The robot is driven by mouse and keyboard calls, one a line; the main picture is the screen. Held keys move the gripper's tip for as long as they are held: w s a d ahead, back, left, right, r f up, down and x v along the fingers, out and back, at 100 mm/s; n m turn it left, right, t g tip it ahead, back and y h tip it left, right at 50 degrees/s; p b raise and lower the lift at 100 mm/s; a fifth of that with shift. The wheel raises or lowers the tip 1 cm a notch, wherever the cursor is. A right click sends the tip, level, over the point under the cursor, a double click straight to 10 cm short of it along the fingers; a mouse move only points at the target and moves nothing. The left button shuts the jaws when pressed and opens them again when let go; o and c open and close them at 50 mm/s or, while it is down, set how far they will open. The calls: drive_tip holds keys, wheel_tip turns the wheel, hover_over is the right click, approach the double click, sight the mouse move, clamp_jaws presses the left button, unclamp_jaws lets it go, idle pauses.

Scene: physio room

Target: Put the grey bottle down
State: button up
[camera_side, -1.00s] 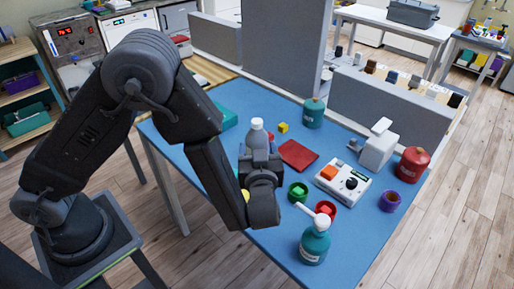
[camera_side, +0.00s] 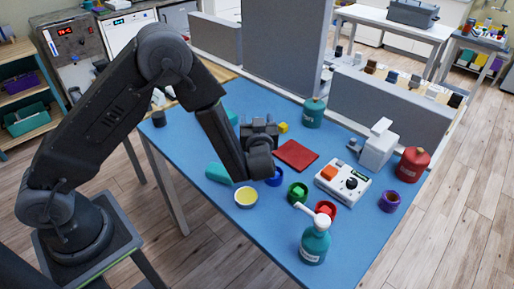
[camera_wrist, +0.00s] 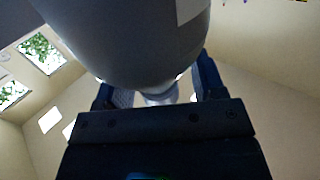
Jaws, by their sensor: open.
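The grey bottle (camera_wrist: 140,35) fills the upper middle of the wrist view, very close to the camera. Its rounded body has a pale label patch at the upper right, and a narrower pale part shows below it between the fingers. My gripper (camera_wrist: 158,92) is open, with one finger on each side of that narrower part. I cannot tell whether either finger touches it. In the side view my gripper (camera_side: 259,127) is over the blue table (camera_side: 185,150), left of the red mat. I cannot make out the bottle there, nor what it rests on.
Near my gripper are a red mat (camera_side: 297,155), a yellow cube (camera_side: 282,127), a blue bowl (camera_side: 274,179), a yellow bowl (camera_side: 246,199) and a teal object (camera_side: 217,173). A teal pump bottle (camera_side: 314,246) stands in front. Grey panels (camera_side: 377,113) border the back.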

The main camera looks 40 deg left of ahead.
drive_tip(key=shift+w+a, duration=0.25)
drive_tip(key=shift+a, duration=0.05)
drive_tip(key=shift+c, duration=0.2)
clamp_jaws()
drive_tip(key=shift+r, duration=0.1)
idle(0.3)
